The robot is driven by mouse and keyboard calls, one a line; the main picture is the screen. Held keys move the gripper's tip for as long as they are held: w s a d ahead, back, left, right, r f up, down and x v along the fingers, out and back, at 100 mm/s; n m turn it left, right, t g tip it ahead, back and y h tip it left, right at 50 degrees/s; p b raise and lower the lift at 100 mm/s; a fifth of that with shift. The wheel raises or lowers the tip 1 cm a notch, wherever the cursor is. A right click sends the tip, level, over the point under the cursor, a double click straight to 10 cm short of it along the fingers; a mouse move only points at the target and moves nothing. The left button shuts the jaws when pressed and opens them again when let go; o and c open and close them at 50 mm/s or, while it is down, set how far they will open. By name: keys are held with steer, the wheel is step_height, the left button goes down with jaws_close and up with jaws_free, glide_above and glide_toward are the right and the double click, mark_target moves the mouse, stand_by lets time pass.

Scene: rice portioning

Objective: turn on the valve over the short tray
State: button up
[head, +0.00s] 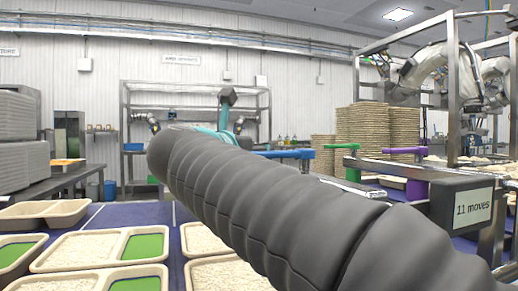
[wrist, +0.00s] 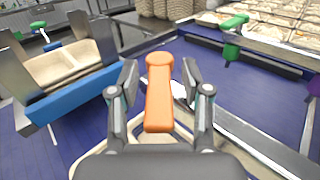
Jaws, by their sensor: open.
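An orange valve handle (wrist: 159,95) stands out in the middle of the wrist view. My gripper (wrist: 160,78) is open, with one finger on each side of the handle and a gap showing on both sides. A pale tray (wrist: 66,68) with a divider sits in a blue-fronted holder at the left of the wrist view. Part of another pale tray shows below the orange handle, mostly hidden by my gripper. I cannot tell which is the short tray. In the head view my grey sleeved arm covers the middle and hides the orange handle.
In the head view, blue (head: 283,154), green (head: 342,146) and purple (head: 405,151) handles stand along the metal rail. A sign (head: 473,207) reads "11 moves". Trays with rice and green compartments (head: 145,247) lie on the blue surface. Stacked trays (head: 375,130) stand behind.

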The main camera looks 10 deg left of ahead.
steer(key=v, duration=1.1)
steer(key=shift+s+a, duration=0.15)
steer(key=shift+s, duration=0.15)
